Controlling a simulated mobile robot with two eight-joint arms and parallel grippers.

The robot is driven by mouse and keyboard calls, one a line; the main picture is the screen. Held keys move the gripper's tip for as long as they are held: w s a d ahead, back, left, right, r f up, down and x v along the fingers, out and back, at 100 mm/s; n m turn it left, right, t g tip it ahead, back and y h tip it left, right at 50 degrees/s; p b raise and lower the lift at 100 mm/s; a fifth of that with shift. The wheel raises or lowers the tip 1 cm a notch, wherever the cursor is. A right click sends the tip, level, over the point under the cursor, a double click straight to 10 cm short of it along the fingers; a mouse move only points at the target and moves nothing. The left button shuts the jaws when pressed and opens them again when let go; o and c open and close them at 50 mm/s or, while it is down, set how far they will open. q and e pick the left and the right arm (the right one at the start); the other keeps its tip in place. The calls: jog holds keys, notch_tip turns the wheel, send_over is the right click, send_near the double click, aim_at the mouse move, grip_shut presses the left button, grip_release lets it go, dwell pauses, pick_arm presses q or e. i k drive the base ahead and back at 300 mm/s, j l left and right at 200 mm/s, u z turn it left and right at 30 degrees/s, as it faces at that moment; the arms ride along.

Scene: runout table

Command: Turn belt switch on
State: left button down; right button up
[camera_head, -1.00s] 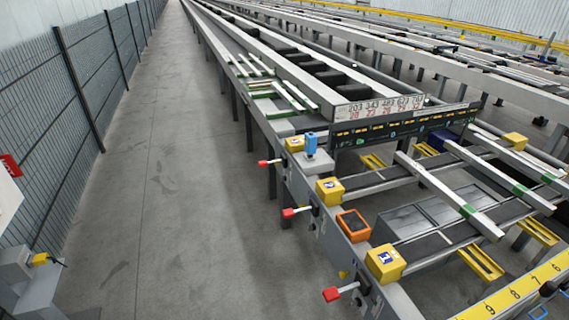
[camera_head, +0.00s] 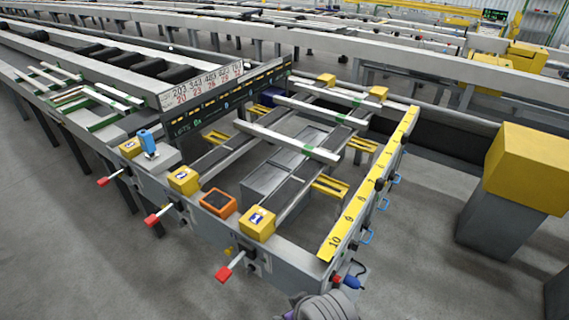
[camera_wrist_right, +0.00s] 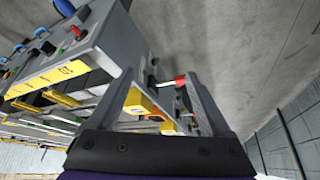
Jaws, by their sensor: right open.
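Three red-handled switch levers stick out from the near side of the runout table (camera_head: 300,262): a far one (camera_head: 110,181), a middle one (camera_head: 157,217) and a near one (camera_head: 229,270). Which of them is the belt switch I cannot tell. My right gripper (camera_wrist_right: 160,80) is open and empty in the right wrist view. A red lever handle (camera_wrist_right: 180,80) shows beyond its fingertips, with a yellow box (camera_wrist_right: 142,103) between the fingers. My left gripper is not in view.
Yellow boxes (camera_head: 257,222) and an orange-framed box (camera_head: 217,203) sit on the table's edge. A yellow numbered scale (camera_head: 372,185) runs along its end, with blue hooks below. A yellow-topped grey post (camera_head: 498,225) stands at right. The floor at left is clear.

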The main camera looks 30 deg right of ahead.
aim_at(337, 279)
jog(key=l+z, duration=0.15)
jog(key=z, duration=1.45)
jog(key=k+l+u, duration=0.1)
jog(key=l, duration=0.1)
